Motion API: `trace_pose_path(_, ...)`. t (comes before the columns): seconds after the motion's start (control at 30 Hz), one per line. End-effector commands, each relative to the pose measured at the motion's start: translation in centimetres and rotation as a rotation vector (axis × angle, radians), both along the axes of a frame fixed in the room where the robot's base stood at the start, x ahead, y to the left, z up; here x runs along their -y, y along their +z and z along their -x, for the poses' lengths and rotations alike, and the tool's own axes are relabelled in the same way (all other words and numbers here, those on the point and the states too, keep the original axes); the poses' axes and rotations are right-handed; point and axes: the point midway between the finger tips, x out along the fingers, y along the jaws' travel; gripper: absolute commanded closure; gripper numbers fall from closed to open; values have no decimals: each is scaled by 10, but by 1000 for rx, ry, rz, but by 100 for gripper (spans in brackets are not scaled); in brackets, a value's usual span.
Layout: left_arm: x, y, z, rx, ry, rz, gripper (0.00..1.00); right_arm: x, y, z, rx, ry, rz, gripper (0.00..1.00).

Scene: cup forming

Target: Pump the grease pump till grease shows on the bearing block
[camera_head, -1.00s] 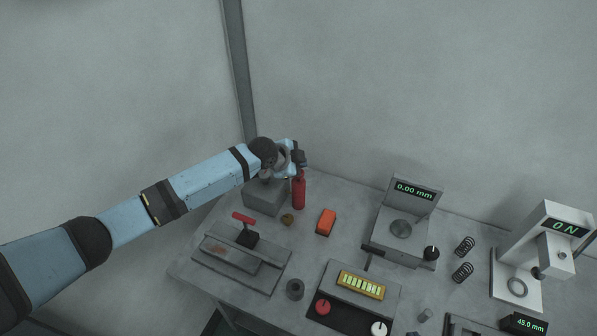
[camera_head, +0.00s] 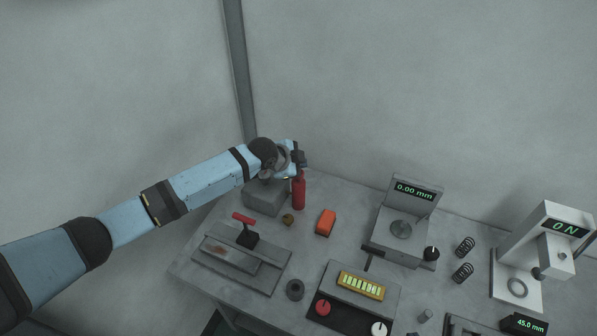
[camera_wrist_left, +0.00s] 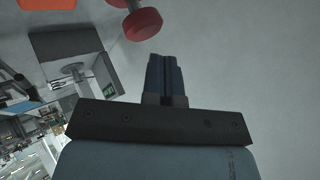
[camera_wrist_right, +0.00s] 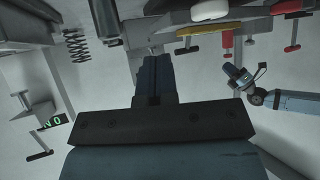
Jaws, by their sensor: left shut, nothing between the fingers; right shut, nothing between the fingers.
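The red grease pump (camera_head: 298,194) stands upright at the back left of the table. A grey block (camera_head: 264,198), which looks like the bearing block, sits left of it, partly behind my arm; I cannot make out grease on it. My left gripper (camera_head: 301,160) is at the top of the pump, shut and empty. In the left wrist view its shut fingers (camera_wrist_left: 165,62) are close to a round red part (camera_wrist_left: 141,24); I cannot tell whether they touch. My right gripper (camera_wrist_right: 152,62) is shut and empty, and I cannot pick it out in the head view.
A small brass piece (camera_head: 288,219) and an orange block (camera_head: 326,222) lie before the pump. A red-handled press (camera_head: 246,232) stands at front left. A gauge (camera_head: 403,230) reading 0.00 mm stands to the right, with springs (camera_head: 463,257) beyond.

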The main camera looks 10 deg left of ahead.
Motion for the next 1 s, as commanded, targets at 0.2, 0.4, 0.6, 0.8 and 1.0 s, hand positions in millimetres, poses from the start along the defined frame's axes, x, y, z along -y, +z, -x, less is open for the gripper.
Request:
trace_pose_path(0.2,0,0,0,0,0,0,100,0,0,0,0,0,0,100)
trace_pose_path(0.4,0,0,0,0,0,0,100,0,0,0,0,0,0,100)
trace_pose_path(0.6,0,-1,0,0,0,0,100,0,-1,0,0,0,0,100)
trace_pose_path(0.8,0,-8,0,0,0,0,100,0,-3,0,0,0,0,100)
trace_pose_path(1.0,0,-8,0,0,0,0,100,0,-3,0,0,0,0,100)
